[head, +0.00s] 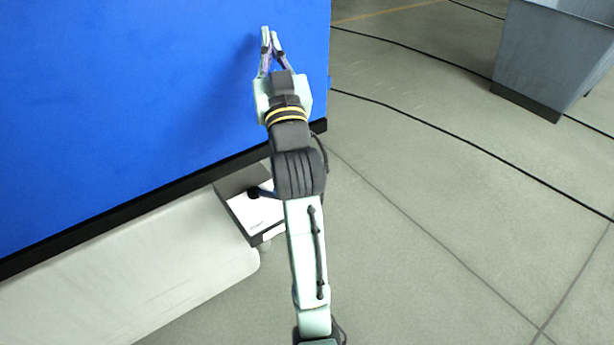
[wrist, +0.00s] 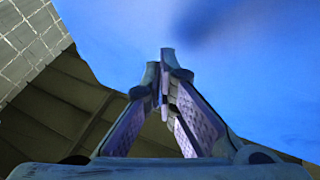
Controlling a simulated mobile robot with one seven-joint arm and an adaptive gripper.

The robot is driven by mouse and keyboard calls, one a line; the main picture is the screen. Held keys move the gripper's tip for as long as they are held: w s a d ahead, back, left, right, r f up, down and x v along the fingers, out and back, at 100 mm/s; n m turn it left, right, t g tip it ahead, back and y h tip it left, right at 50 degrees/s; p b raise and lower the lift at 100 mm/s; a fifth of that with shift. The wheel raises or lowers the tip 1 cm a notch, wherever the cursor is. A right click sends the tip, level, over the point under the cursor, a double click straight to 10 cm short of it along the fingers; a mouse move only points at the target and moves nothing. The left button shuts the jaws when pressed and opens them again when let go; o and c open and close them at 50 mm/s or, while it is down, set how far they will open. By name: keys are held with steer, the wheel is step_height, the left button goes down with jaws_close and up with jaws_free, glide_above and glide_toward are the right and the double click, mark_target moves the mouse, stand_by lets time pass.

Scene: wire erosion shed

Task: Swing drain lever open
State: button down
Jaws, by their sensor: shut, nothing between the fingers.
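A small grey-and-white box (head: 256,217) stands low beside the blue cabinet in the head view, partly hidden behind my arm. A short dark piece with a round black knob (head: 253,192) sits on top of it. It may be the drain lever, but my arm covers part of it and I cannot tell its position. My gripper (head: 270,36) is up in front of the blue panel, well away from the box, with its fingers together and empty. In the wrist view my gripper (wrist: 165,62) points towards the blue surface, and no lever shows there.
The large blue cabinet panel (head: 140,90) fills the upper left, with a black lower edge and a pale ledge (head: 130,272) below. A grey bin (head: 553,55) stands at the upper right. Dark cables (head: 430,120) cross the otherwise open floor on the right.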

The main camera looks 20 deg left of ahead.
steer(key=w+d+f+m+g+h, duration=0.2)
steer(key=w+d+f+h, duration=0.1)
steer(key=w+d+f, duration=0.4)
steer(key=w+d+f+m+g+h, duration=0.25)
steer(key=d+f, duration=0.35)
steer(key=f, duration=0.3)
steer(key=s+d+f+m+g+y, duration=0.1)
steer(key=d+f+m+g, duration=0.2)
steer(key=f, duration=0.8)
steer(key=s+a+f+m+g+y, duration=0.2)
steer(key=s+f+m+g+y, duration=0.1)
steer(key=s+y, duration=0.6)
steer(key=shift+s+f+g, duration=0.7)
steer(key=shift+s+g, duration=0.1)
steer(key=shift+g, duration=0.15)
steer(key=shift+a+y, duration=0.1)
steer(key=shift+y, duration=0.15)
